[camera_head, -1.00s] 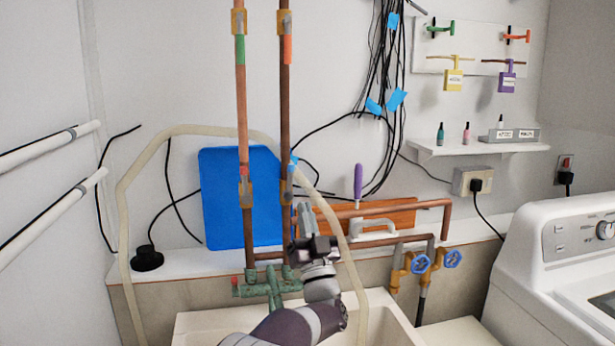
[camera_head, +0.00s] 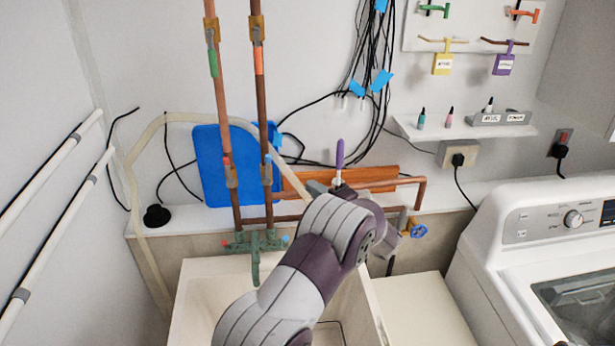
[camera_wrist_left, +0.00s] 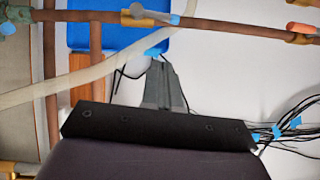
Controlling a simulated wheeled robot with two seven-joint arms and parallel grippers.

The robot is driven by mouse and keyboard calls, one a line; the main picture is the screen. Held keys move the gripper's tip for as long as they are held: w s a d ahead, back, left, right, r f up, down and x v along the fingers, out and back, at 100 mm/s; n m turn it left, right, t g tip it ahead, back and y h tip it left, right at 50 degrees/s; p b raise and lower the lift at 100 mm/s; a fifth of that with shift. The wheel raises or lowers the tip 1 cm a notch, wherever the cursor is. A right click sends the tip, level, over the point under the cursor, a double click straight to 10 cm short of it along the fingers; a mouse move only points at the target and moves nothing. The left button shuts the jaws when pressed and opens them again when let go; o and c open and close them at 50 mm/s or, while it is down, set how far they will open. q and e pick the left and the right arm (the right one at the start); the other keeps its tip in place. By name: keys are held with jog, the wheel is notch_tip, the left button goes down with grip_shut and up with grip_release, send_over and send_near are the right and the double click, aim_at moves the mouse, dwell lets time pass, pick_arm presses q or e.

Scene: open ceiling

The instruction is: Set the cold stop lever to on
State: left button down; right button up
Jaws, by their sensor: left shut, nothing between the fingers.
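The blue-tipped lever (camera_head: 267,170), which I take for the cold stop lever, sits on the valve low on the right copper riser. It appears to lie roughly along the pipe. In the left wrist view the lever (camera_wrist_left: 155,17) shows at the top, on a pipe running across the picture. My left gripper (camera_head: 314,187) is right of and slightly below it in the head view, apart from it. Most of the hand is hidden behind my arm. In the left wrist view the gripper (camera_wrist_left: 163,78) fingers are shut and empty, below the lever. My right gripper is not visible.
A red-tipped lever (camera_head: 228,168) is on the left riser; green (camera_head: 213,62) and orange (camera_head: 259,60) levers are higher. A pale hose (camera_head: 290,157) arches across the risers close to my gripper. The sink (camera_head: 197,272) lies below; the washing machine (camera_head: 545,245) stands right.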

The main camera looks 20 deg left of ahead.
aim_at(267, 169)
pick_arm(q)
jog(key=p+x, duration=0.2)
jog(key=x, duration=0.1)
jog(key=s+p+x, duration=0.1)
jog(key=p+x, duration=0.1)
jog(key=x, duration=0.2)
jog(key=p+x, duration=0.1)
jog(key=x, duration=0.2)
jog(key=shift+s+a+r+p, duration=0.2)
jog(key=shift+a+r+p, duration=0.15)
jog(key=shift+a, duration=0.2)
jog(key=shift+s+a+f, duration=0.15)
jog(key=shift+s+a, duration=0.05)
jog(key=shift+a, duration=0.1)
jog(key=shift+w, duration=0.1)
jog(key=shift+s+a+r+n+h+p, duration=0.3)
jog(key=shift+s+a+n+h, duration=0.2)
jog(key=shift+n, duration=0.3)
